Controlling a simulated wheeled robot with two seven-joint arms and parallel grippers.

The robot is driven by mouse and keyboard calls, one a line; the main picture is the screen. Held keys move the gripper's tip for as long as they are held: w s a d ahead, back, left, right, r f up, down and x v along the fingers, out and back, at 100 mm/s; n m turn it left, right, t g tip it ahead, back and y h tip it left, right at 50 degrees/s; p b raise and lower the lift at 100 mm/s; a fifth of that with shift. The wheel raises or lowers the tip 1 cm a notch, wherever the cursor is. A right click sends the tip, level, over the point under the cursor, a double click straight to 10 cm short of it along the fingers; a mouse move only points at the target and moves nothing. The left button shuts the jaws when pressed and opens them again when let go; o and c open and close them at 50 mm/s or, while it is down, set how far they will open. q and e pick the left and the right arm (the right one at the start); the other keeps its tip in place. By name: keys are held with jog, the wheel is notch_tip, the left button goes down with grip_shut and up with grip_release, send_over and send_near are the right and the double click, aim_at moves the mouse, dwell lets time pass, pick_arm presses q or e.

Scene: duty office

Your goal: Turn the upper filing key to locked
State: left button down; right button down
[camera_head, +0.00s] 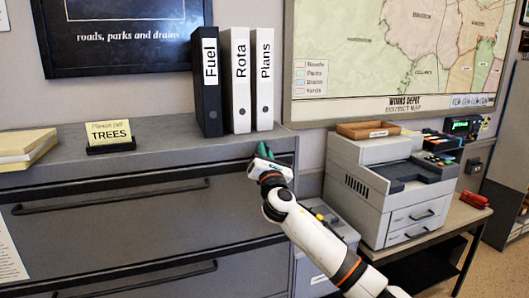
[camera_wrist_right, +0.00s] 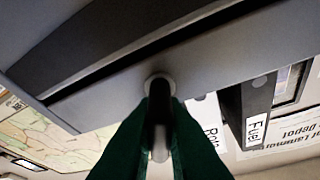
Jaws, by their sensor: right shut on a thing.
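The grey filing cabinet (camera_head: 110,165) stands at the left, with wide drawers and dark bar handles. My right gripper (camera_head: 270,157) is at the upper right of its front, just below the binders. In the right wrist view its two green fingers (camera_wrist_right: 158,125) are shut on the grey key (camera_wrist_right: 158,135). The key sits at a round lock (camera_wrist_right: 159,82) in the cabinet face. The fingers hide part of the key, and I cannot tell which way it is turned. In the head view the gripper hides the key and lock. My left gripper is not in view.
Binders marked Fuel (camera_head: 207,95), Rota (camera_head: 237,95) and Plans (camera_head: 263,95) stand on the cabinet top near my right gripper. A printer (camera_head: 390,185) stands on a table at the right.

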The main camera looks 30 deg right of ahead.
jog(key=m+g+h, duration=0.1)
jog(key=m, duration=0.1)
jog(key=m+h, duration=0.1)
jog(key=m, duration=0.2)
jog(key=shift+g, duration=0.4)
jog(key=m+g+p, duration=0.1)
jog(key=m, duration=0.2)
jog(key=shift+m+h, duration=0.3)
jog(key=m+g+p, duration=0.2)
jog(key=m, duration=0.2)
jog(key=shift+d, duration=0.1)
jog(key=shift+f+m+g+p, duration=0.1)
jog(key=shift+m+g+p, duration=0.35)
jog(key=shift+m, duration=0.75)
jog(key=shift+f, duration=0.1)
jog(key=c, duration=1.5)
grip_release()
